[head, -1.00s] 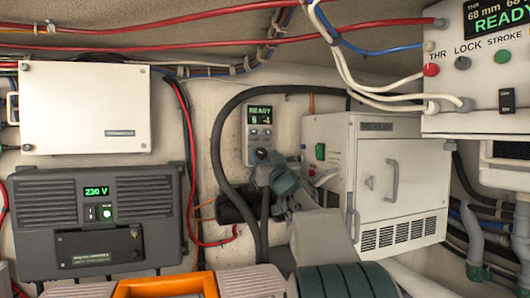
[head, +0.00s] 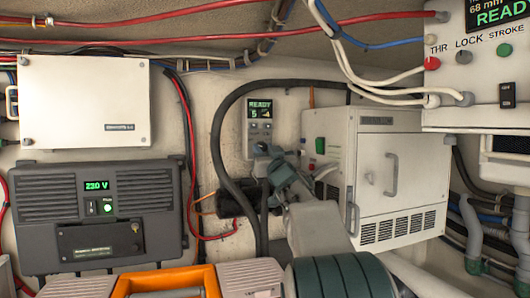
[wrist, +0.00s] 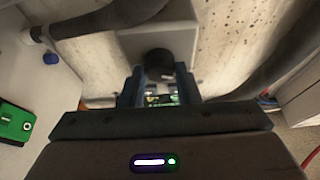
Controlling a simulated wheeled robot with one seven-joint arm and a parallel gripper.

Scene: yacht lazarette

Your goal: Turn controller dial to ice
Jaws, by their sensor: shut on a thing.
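The controller (head: 250,146) is a narrow pale panel on the back wall in the head view. Its dark screen shows green text, READY on top and a 5 with a small mark below. Its dial is hidden behind my gripper in the head view. In the wrist view the dial (wrist: 158,62) is a dark round knob on the pale controller face (wrist: 130,40). My gripper (wrist: 158,90) reaches up to it, with a dark finger on each side, shut on the dial. In the head view my gripper (head: 262,152) is at the controller's lower part.
A thick black hose (head: 218,135) loops around the controller. A white cabinet (head: 405,170) with handles stands close to its right. A grey inverter (head: 150,205) and a white box (head: 85,105) are at left. An orange-handled case (head: 165,280) is in front.

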